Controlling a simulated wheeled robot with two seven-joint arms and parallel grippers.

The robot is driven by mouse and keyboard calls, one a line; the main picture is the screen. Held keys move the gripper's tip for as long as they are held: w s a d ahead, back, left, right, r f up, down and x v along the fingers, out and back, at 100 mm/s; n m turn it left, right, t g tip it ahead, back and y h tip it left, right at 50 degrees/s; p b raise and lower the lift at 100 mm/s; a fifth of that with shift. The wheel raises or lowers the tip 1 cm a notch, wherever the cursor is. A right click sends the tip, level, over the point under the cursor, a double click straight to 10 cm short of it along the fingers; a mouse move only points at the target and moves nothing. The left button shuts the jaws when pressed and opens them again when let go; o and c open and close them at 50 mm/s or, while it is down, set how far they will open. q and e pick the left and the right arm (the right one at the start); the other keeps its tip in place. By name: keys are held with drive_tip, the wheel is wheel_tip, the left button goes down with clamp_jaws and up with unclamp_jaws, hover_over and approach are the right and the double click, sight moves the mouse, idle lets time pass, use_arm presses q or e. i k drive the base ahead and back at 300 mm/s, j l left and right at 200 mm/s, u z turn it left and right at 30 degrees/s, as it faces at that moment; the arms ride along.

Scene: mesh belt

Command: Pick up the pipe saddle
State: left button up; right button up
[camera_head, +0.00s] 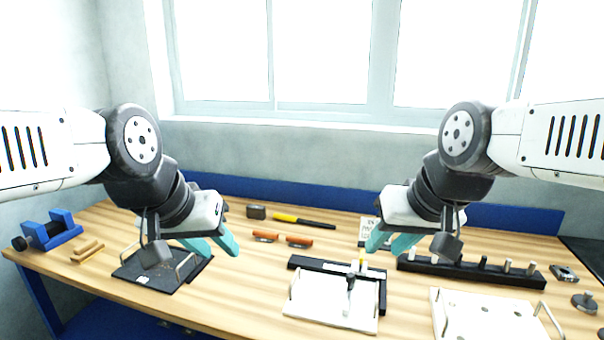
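A small grey metal bracket-like piece (564,273) lies near the right end of the table. It may be the pipe saddle, but it is too small to be sure. A grey round piece with a raised top (584,302) lies just in front of it. My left gripper (220,250) is open and empty, its teal fingers above the table near a black tray. My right gripper (385,248) is open and empty above the middle of the table, well to the left of both grey pieces.
A black tray with handles (133,278), a white board with a clamp (325,313), a black rail with pegs (470,271) and a white plate with a handle (480,318) stand on the table. Orange-handled pieces (298,241), a yellow-black tool (300,221) and a blue vise (50,231) lie further back or left.

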sight(262, 236)
drive_tip(key=i+j+u, duration=0.1)
drive_tip(key=j, duration=0.3)
drive_tip(key=i+j, duration=0.1)
drive_tip(key=j, duration=0.25)
drive_tip(key=i+j+u, duration=0.15)
drive_tip(key=j, duration=0.25)
drive_tip(key=i+j, duration=0.1)
drive_tip(key=j, duration=0.25)
drive_tip(key=j+u, duration=0.05)
